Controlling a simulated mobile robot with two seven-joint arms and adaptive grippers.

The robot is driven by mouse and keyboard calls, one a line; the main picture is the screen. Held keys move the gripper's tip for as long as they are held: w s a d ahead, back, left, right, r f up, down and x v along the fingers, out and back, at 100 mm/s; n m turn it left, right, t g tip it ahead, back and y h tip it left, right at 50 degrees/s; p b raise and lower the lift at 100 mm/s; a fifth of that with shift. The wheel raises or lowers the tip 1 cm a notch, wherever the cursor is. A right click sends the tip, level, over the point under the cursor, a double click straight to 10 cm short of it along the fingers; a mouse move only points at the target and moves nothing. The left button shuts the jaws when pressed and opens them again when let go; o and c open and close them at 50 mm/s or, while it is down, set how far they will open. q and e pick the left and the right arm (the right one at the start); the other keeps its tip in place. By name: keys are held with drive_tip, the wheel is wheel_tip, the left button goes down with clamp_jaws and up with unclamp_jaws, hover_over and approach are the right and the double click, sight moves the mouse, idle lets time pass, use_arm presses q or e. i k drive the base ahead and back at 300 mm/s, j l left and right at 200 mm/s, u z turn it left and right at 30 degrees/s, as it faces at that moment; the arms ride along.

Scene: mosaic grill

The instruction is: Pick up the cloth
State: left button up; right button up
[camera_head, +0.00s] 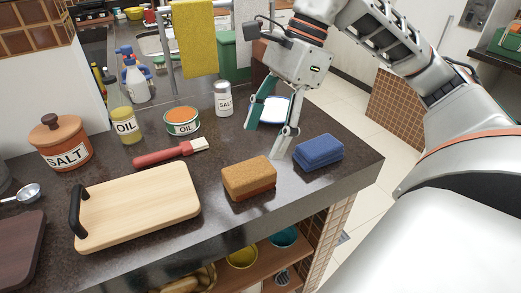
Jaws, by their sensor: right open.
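A folded blue cloth (319,150) lies on the dark countertop near its right front corner. My right gripper (264,143) comes down from the upper right with its fingers spread and nothing between the tips. Its fingertips are to the left of the blue cloth and behind the sponge, apart from the cloth. My left gripper is not in view.
A brown sponge (249,178) lies left of the cloth. A white dish with a blue rim (274,110) is behind my gripper's fingers. A yellow towel (195,40) hangs behind.

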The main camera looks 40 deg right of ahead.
sight(324, 150)
drive_tip(key=k, duration=1)
